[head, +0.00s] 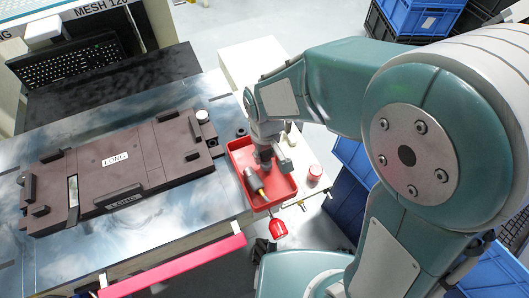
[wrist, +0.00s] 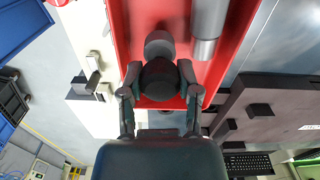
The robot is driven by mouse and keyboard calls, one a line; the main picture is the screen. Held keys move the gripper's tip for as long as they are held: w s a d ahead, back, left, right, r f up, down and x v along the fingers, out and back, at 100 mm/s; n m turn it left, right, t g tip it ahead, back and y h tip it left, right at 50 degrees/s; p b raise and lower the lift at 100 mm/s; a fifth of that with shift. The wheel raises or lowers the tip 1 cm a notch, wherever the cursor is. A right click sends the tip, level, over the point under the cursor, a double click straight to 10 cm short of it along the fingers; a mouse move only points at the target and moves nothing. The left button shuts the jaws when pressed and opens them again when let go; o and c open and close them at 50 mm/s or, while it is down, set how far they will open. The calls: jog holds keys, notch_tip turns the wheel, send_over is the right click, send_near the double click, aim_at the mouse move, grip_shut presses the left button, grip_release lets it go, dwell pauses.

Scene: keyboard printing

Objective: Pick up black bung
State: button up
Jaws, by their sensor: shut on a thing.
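My gripper (wrist: 160,88) is shut on a black, rounded piece, the black bung (wrist: 160,72), between its two dark fingers. In the wrist view the bung shows in front of a red tray (wrist: 117,30). In the head view my gripper (head: 264,160) reaches down into the red tray (head: 288,195), and the bung cannot be made out there. Whether the bung touches the tray floor cannot be told.
A metal cylinder (head: 254,182) lies in the tray, close to my gripper. A dark brown plate assembly (head: 150,160) with raised blocks and a LONG label lies on the table to the left. A red-lidded jar (head: 315,173) stands right of the tray.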

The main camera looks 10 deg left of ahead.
jog(key=shift+d+r, duration=0.1)
jog(key=shift+r, duration=0.2)
notch_tip(320, 180, up, 2)
jog(key=shift+r, duration=0.1)
jog(key=s+d+r, duration=0.7)
jog(key=s+r, duration=0.3)
jog(key=s, duration=0.2)
jog(key=shift+d+r, duration=0.1)
send_over(268, 157)
notch_tip(268, 157, down, 4)
jog(key=shift+f, duration=3.1)
